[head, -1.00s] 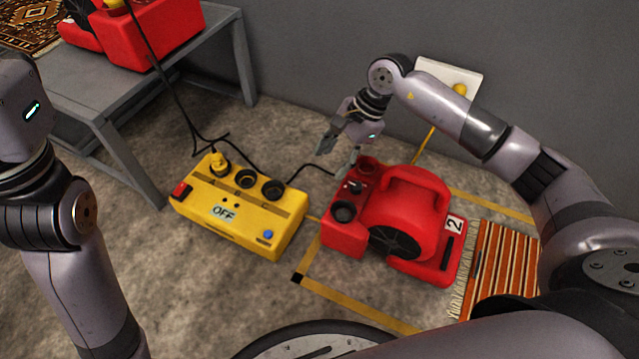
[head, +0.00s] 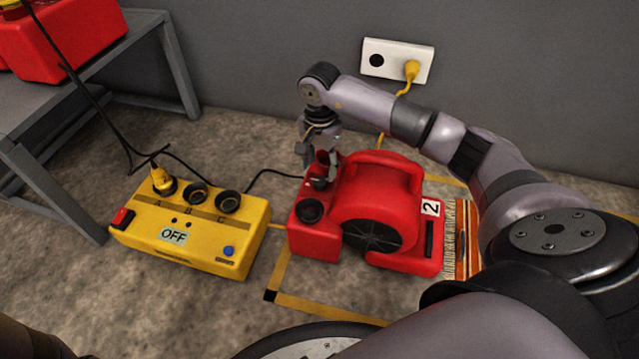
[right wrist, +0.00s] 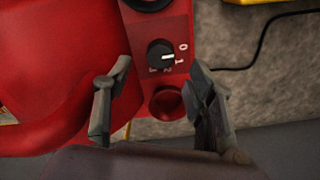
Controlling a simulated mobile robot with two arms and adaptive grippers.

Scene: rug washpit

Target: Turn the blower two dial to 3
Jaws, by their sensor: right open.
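Blower two is the red blower (head: 405,180) with a "2" label, standing on the floor. Its small black dial (right wrist: 160,54) shows in the right wrist view on a red panel with printed numbers. The dial's white mark points right, towards the 1. My right gripper (head: 318,178) is over this panel in the head view. In the right wrist view the open right gripper (right wrist: 159,68) has one finger on each side below the dial, apart from it. In the head view the gripper hides most of the dial. My left gripper is out of view.
A yellow power box (head: 200,235) reading OFF stands left of the blower, with a black cable behind it. A grey table (head: 60,120) bears another red machine (head: 75,35) at upper left. A white wall socket (head: 375,60) is behind. A striped rug (head: 461,245) lies right.

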